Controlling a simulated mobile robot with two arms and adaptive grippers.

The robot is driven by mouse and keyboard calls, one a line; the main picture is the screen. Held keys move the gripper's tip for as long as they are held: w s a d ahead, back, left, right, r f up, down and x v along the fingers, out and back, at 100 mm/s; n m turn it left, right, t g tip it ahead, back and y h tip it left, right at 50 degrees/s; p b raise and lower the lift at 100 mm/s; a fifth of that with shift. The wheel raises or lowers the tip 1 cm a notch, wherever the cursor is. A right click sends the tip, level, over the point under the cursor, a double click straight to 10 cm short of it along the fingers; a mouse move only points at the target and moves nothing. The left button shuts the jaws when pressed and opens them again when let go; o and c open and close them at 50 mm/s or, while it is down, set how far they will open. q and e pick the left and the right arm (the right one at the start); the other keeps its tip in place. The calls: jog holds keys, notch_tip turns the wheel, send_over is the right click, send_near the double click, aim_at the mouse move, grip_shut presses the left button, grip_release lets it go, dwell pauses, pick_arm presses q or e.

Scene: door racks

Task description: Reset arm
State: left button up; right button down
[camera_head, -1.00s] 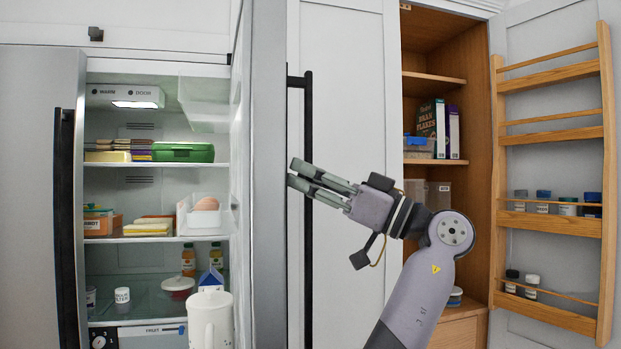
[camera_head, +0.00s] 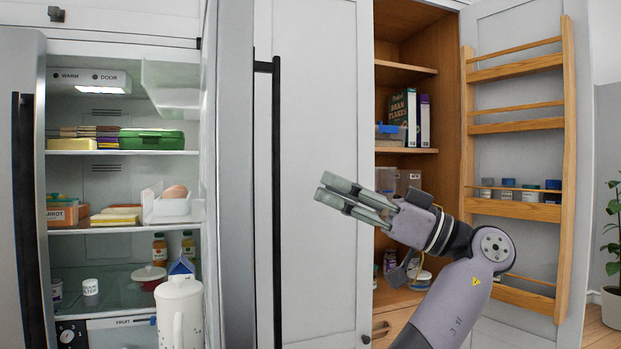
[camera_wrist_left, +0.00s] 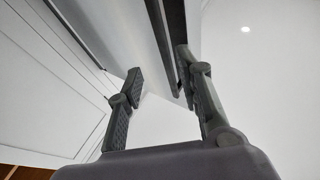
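My left gripper (camera_head: 328,188) is in front of the closed white cabinet door (camera_head: 318,100), right of the tall black handle (camera_head: 277,200). Its two fingers point left and a little up. They also show in the left wrist view (camera_wrist_left: 158,62), spread apart with nothing held between them. A dark bar lies beyond the fingers in that view. The arm reaches up from the lower right of the head view. My right gripper is not in view.
The open fridge (camera_head: 122,205) with stocked shelves stands at left, its open door (camera_head: 232,170) beside a white pitcher (camera_head: 180,312). An open wooden cupboard (camera_head: 445,110) and its door rack (camera_head: 515,210) stand at right. A plant (camera_head: 613,230) is at the far right.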

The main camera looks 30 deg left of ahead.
pick_arm(q)
jog(key=shift+w+d+f, duration=0.15)
jog(key=shift+d+f, duration=0.1)
jog(key=shift+d, duration=0.35)
